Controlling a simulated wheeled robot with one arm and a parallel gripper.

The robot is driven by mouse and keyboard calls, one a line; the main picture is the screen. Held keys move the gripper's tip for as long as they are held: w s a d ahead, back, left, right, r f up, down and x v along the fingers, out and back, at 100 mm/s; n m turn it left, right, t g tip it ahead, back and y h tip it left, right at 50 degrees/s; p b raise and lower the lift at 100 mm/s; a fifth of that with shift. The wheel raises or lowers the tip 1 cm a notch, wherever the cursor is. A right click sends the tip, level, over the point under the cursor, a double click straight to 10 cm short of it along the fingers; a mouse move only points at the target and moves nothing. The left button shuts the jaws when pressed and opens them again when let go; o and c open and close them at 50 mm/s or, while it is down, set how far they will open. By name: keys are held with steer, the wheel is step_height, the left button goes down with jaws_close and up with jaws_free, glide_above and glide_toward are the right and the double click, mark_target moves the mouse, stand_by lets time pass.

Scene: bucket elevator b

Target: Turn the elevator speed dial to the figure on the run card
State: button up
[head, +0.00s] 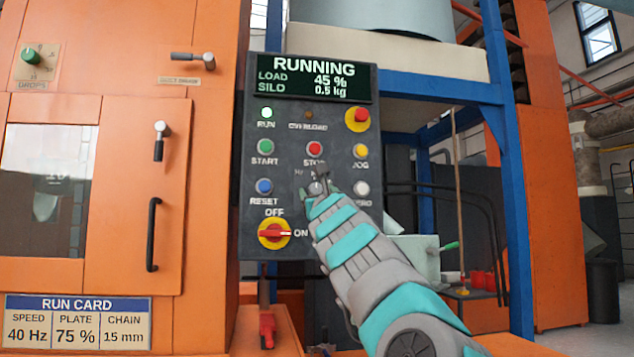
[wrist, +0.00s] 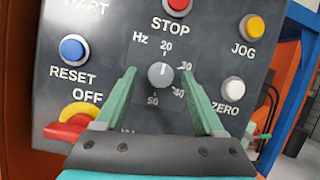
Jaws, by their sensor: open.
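The elevator speed dial (wrist: 161,75) is a small grey knob marked Hz on the dark control panel (head: 283,180), with figures from 20 to 50 around it. Its white mark seems to point up near 20. In the head view my arm partly hides the dial. The run card (head: 78,322) at the lower left reads speed 40 Hz, plate 75 %, chain 15 mm. My gripper (wrist: 159,72) is open, with one green finger on each side of the dial and a gap on both sides. I cannot tell how near the tips are to the panel face.
Around the dial are the red STOP button (head: 315,148), yellow JOG button (head: 361,150), white ZERO button (wrist: 233,90) and blue RESET button (head: 264,186). A red and yellow OFF/ON switch (head: 274,234) is lower left. The display (head: 315,78) reads RUNNING, load 45 %, silo 0.5 kg.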

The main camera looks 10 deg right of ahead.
steer(key=shift+w, duration=0.25)
steer(key=shift+c, duration=0.3)
jaws_close()
